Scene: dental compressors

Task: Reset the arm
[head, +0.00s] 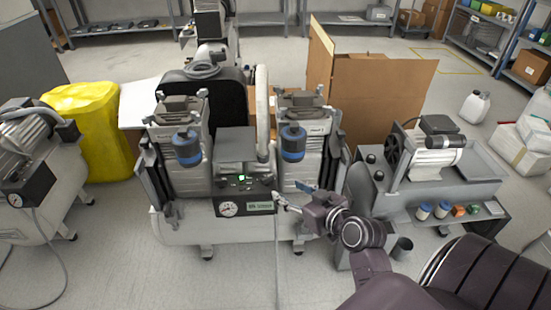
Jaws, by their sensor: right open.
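My right gripper (287,205) is open and appears empty. It is in front of the middle dental compressor (185,232), close to the right end of its front control panel (244,207). I cannot tell whether it touches the panel. My right arm (372,262) comes in from the lower right and reaches left. The panel has a round gauge and a small green lit display above it. My left gripper and left arm are not in this view.
Another compressor (40,175) stands at the left, by a yellow covered bin (95,125). A grey machine cart (440,185) is at the right, near my arm. A brown cardboard panel (375,95) stands behind. The floor in front at the lower left is clear.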

